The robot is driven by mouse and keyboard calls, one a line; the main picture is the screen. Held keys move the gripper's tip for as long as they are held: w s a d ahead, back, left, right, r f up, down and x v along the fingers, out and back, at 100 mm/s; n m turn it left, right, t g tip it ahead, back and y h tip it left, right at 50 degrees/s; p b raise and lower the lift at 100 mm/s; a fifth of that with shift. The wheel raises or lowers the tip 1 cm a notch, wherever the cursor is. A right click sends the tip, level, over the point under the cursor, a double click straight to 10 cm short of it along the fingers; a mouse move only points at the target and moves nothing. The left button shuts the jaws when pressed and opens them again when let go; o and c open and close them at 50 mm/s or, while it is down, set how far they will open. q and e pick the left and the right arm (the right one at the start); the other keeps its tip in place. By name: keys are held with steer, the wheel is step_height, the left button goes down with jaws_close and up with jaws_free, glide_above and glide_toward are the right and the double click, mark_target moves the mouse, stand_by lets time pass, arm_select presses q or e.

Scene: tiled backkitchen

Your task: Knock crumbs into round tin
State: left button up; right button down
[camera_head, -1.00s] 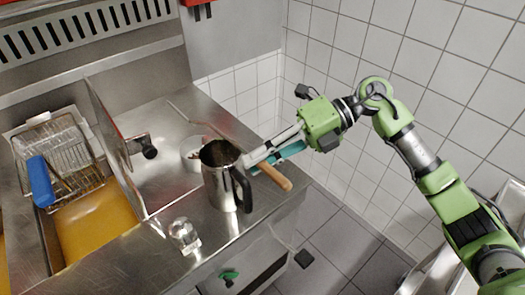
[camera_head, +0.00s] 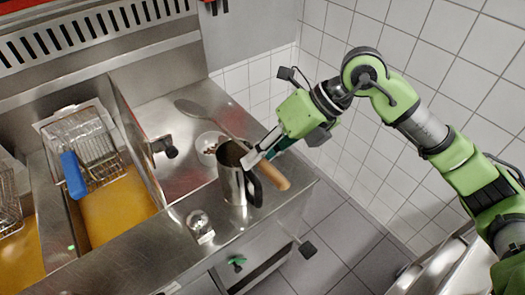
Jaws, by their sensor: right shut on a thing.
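My right gripper (camera_head: 259,154) is shut on a long spoon-like utensil with a wooden handle (camera_head: 272,176). The utensil slants up-left, and its flat grey head (camera_head: 191,107) is beyond the round tin, its broad face showing. The round tin (camera_head: 199,143) is small and pale, stands on the steel counter behind the metal jug, and has brown bits in it. The jug partly hides it. The steel jug (camera_head: 231,187) stands upright with dark brown contents; the gripper overlaps its rim, and I cannot tell if they touch. My left gripper is out of view.
A glass-like shaker (camera_head: 199,223) stands on the counter front. A fryer basket with a blue handle (camera_head: 73,175) sits over yellow oil at left. A black knob (camera_head: 165,147) juts from the fryer's side. A tiled wall (camera_head: 420,60) stands behind my right arm.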

steer(key=shift+s+a+r+p, duration=0.1)
steer(key=shift+r+p, duration=0.1)
steer(key=shift+p, duration=0.1)
steer(key=shift+s+a+r+t+h, duration=0.1)
steer(key=shift+a+t+h, duration=0.1)
steer(key=shift+h, duration=0.15)
steer(key=shift+s+a+r+t+h, duration=0.1)
steer(key=shift+t+h, duration=0.1)
steer(key=shift+h, duration=0.15)
steer(key=shift+s+a+n+t+h, duration=0.25)
steer(key=shift+n+t+h, duration=0.15)
steer(key=shift+h, duration=0.1)
steer(key=t+h, duration=0.1)
steer(key=a+t+h, duration=0.1)
steer(key=h, duration=0.1)
steer(key=shift+s+a+r+b, duration=0.15)
steer(key=shift+s+r+b, duration=0.05)
steer(key=shift+s+b, duration=0.15)
steer(key=shift+f, duration=0.1)
